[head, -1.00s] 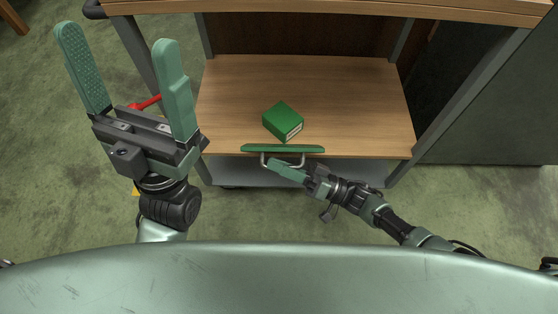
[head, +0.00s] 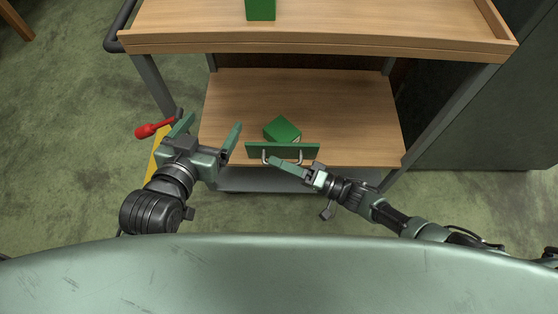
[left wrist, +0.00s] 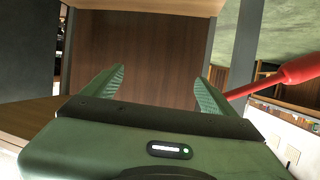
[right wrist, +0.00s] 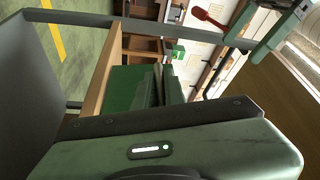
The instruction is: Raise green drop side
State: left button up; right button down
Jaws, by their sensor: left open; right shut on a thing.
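The green drop side (head: 283,150) is a panel with a metal bar handle along the front edge of the lower shelf. Its face shows, so it stands at least partly up; its exact tilt I cannot tell. My right gripper (head: 279,163) is shut on the handle, and its fingers hide part of the bar. My left gripper (head: 210,127) is open and empty at the shelf's left front corner. A red-handled lever (head: 155,128) is just left of it, and also shows at the right of the left wrist view (left wrist: 295,73).
A green box (head: 283,130) lies on the lower wooden shelf (head: 345,105), close behind the panel. The upper wooden tray (head: 330,22) overhangs it and carries another green block (head: 261,9). Grey posts (head: 445,120) flank the shelf.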

pick_arm(q)
jog(key=s+f+g, duration=0.1)
jog(key=s+a+f+g, duration=0.1)
jog(key=f, duration=0.1)
jog(key=shift+f+y, duration=0.15)
jog(key=shift+y, duration=0.25)
pick_arm(e)
jog(key=shift+w+r+m, duration=0.3)
jog(key=shift+w+r, duration=0.1)
jog(key=shift+w, duration=0.35)
jog(key=c, duration=1.5)
grip_release()
pick_arm(q)
jog(key=shift+s+a+f+g+p, duration=0.25)
jog(key=shift+s+f+g, duration=0.15)
jog(key=shift+s+f, duration=0.15)
jog(key=shift+s+a+f+g+p, duration=0.25)
jog(key=shift+s+f+g, duration=0.2)
jog(key=shift+f, duration=0.1)
pick_arm(e)
jog(key=v, duration=0.8)
